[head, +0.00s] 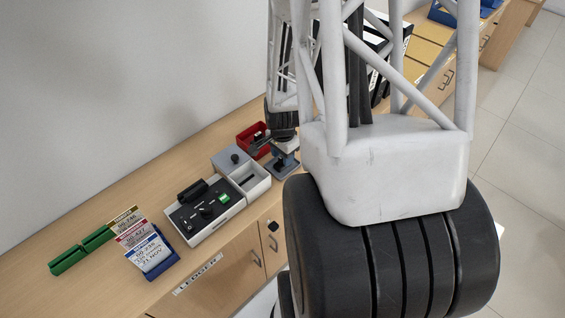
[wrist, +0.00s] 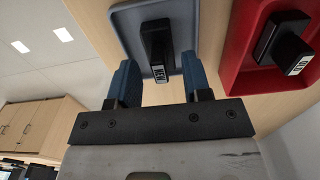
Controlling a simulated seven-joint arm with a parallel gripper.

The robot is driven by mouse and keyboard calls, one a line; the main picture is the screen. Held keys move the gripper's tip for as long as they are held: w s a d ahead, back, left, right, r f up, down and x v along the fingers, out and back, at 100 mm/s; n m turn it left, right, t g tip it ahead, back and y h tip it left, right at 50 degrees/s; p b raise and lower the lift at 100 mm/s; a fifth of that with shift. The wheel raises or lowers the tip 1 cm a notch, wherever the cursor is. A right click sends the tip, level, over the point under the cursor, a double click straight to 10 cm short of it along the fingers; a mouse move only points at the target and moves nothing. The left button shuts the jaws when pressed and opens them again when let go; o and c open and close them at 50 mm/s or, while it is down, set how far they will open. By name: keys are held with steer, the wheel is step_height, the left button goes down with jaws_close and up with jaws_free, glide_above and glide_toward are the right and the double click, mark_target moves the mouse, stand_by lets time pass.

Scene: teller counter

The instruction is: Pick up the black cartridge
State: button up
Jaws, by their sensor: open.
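A black cartridge (wrist: 155,38) with a small white label stands in a blue-grey tray (wrist: 122,22) in the wrist view. A second black block with a white label (wrist: 284,40) stands in a red tray (wrist: 239,42) to its right. My gripper (wrist: 160,76) is open and empty. Its two blue fingers lie on either side of the labelled cartridge in the blue-grey tray, with space between; I cannot tell how deep they reach. In the head view the blue-grey tray (head: 287,170) is partly hidden under my wrist, and the cartridge cannot be made out.
The red tray (head: 246,133) also shows in the head view, beside a grey-white box (head: 258,186) with a dark knob. A black control panel (head: 190,216), coloured cards (head: 135,235) and green holders (head: 68,262) stand further left on the wooden counter. A wall runs behind.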

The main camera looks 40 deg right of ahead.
steer(key=shift+f, duration=0.55)
jaws_close()
